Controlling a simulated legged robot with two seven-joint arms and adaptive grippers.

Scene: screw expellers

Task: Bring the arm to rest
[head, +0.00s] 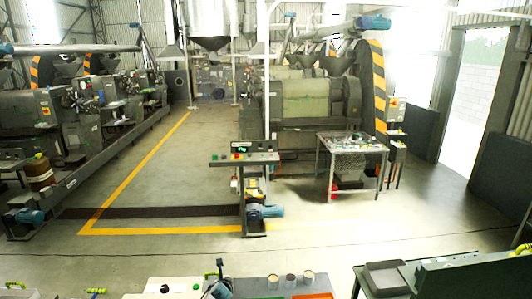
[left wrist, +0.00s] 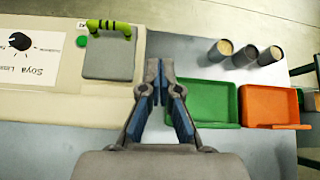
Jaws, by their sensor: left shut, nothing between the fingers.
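My left gripper (left wrist: 160,68) is in the middle of the left wrist view. Its two blue-grey fingers come together at the tips, with nothing between them. It is above a grey table (left wrist: 215,157), between a beige control panel at the left and a green tray at the right. I cannot tell its height above the table. In the head view, a dark shape at the bottom edge may be part of my left arm, but it is too small to tell. My right gripper shows in neither view.
The beige panel (left wrist: 60,105) has a black knob and a grey lid with a green handle (left wrist: 108,27). A green tray (left wrist: 205,122), an orange tray (left wrist: 272,124) and three dark cups (left wrist: 245,56) stand on the table. Expeller machines (head: 318,98) and open floor (head: 150,190) lie beyond.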

